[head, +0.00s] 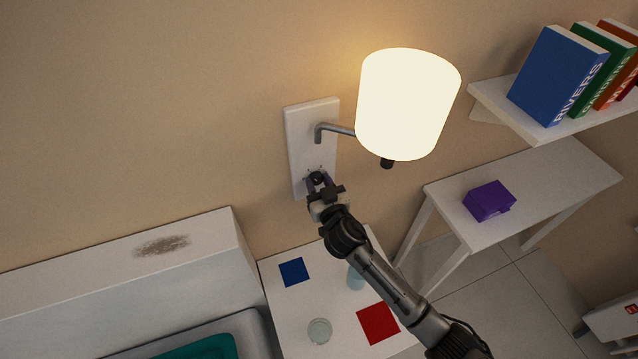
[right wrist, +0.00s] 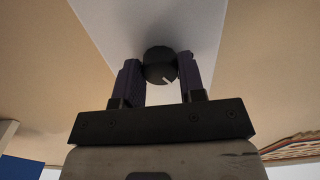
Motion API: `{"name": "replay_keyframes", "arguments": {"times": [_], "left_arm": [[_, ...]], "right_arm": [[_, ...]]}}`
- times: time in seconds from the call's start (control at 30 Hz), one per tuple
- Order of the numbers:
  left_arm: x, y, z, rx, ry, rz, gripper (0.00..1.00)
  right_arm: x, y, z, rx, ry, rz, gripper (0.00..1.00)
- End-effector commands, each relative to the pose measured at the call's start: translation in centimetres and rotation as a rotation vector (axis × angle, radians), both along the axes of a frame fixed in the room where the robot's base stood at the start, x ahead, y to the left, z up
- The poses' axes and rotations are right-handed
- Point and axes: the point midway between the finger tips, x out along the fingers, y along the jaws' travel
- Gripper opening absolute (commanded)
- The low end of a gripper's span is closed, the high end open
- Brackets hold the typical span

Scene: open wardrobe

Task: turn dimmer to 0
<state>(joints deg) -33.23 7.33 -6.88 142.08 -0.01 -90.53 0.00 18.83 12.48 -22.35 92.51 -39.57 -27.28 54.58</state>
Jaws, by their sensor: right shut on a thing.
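The dimmer knob (right wrist: 160,62) is round and black, with a white pointer line that slants toward the lower right in the right wrist view. It sits on the lower part of the white wall plate (head: 298,128). My right gripper (head: 316,179) is at the knob, and in the right wrist view its two fingers (right wrist: 160,80) are on either side of it, shut on it. The lamp (head: 408,103) on the plate's bent arm is lit and glows warm white. My left gripper is not in view.
Below is a white table with a blue square (head: 294,272), a red square (head: 378,323) and a clear glass item (head: 319,331). On the right are a shelf with books (head: 558,76) and a desk with a purple box (head: 489,201).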

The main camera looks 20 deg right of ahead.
Motion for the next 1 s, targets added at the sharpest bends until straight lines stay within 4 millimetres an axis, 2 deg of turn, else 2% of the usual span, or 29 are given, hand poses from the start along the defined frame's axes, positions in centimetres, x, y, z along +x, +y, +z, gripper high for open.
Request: {"name": "replay_keyframes", "arguments": {"times": [0.27,1.0], "left_arm": [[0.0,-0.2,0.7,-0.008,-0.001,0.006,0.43],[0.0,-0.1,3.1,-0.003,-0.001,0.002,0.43]], "right_arm": [[0.0,0.0,0.1,-0.137,-0.001,0.001,0.13],[0.0,-0.1,0.1,-0.801,-0.002,0.001,0.13]]}}
